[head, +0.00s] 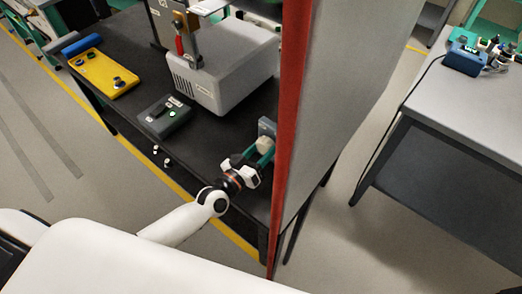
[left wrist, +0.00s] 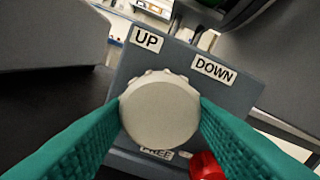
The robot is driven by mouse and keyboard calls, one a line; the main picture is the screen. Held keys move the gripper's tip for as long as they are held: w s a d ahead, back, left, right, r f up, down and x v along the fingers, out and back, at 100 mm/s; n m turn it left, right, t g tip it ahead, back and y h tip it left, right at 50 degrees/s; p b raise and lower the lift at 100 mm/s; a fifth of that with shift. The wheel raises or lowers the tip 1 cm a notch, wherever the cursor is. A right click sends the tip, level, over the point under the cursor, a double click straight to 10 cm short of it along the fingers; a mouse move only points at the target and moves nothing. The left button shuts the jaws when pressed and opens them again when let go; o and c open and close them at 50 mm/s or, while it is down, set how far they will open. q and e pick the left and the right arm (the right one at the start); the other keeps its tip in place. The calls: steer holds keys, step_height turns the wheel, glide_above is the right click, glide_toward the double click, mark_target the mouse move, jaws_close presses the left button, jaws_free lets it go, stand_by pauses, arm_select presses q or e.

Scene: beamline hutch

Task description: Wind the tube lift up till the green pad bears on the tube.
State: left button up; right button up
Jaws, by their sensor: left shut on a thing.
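A round, pale knob (left wrist: 160,112) with a scalloped rim sits on a grey plate (left wrist: 125,85) marked UP, DOWN and, partly covered, FREE. My left gripper (left wrist: 160,118) is shut on the knob, one teal finger on each side of it. In the head view my left gripper (head: 260,158) is at the bench's near right end, with the knob (head: 264,144) between its fingers. A red part (left wrist: 207,167) shows below the knob, beside the right finger. I cannot make out the tube or the green pad. My right gripper is not in view.
A tall grey panel (head: 335,110) with a red edge stands close right of my left gripper. The dark bench (head: 215,140) holds a grey machine (head: 225,75), a control box (head: 165,117) and a yellow tray (head: 100,78). Another table (head: 440,95) stands at the right.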

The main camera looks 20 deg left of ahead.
arm_select(q)
steer(key=o, duration=1)
steer(key=shift+c, duration=0.2)
steer(key=shift+s, duration=0.1)
steer(key=b+v, duration=0.1)
steer(key=v, duration=1)
steer(key=shift+s+a, duration=0.15)
steer(key=shift+s, duration=0.25)
